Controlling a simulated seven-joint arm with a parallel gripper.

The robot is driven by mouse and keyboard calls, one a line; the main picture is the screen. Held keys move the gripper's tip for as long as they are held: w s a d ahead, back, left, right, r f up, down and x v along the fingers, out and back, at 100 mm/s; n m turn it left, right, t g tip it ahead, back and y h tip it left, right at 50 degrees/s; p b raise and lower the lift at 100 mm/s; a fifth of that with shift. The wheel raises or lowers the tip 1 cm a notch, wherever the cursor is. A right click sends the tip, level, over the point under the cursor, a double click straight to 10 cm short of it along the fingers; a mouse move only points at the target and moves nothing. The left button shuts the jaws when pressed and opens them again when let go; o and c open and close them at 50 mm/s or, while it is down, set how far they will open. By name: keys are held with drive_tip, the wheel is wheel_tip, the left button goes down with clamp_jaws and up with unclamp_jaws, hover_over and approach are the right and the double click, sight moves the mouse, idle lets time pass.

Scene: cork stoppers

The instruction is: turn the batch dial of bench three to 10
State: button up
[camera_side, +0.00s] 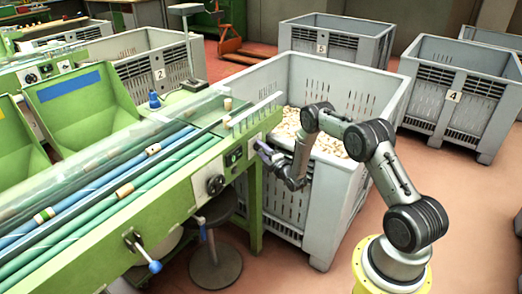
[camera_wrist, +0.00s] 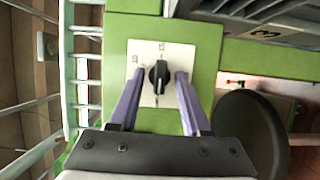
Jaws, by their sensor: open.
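The batch dial (camera_wrist: 158,77) is a black knob on a white plate with small printed marks, on the green bench (camera_wrist: 190,30). In the side view my gripper (camera_side: 262,151) is at the bench's front panel, hiding the dial.
A round dark stool (camera_wrist: 245,130) is below right.

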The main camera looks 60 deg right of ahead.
drive_tip(key=shift+w, duration=0.2)
clamp_jaws()
drive_tip(key=shift+m, duration=0.3)
drive_tip(key=m+g+y, duration=0.1)
drive_tip(key=m+y, duration=0.2)
drive_tip(key=m, duration=0.2)
drive_tip(key=m+g+y, duration=0.1)
drive_tip(key=m+y, duration=0.2)
drive_tip(key=m, duration=0.3)
drive_tip(key=d+m+y, duration=0.1)
drive_tip(key=m+y, duration=0.2)
drive_tip(key=m, duration=0.3)
drive_tip(key=shift+s+r+g+y, duration=0.1)
drive_tip(key=shift+r+g+y, duration=0.1)
drive_tip(key=shift+g+y, duration=0.15)
idle(0.5)
idle(0.5)
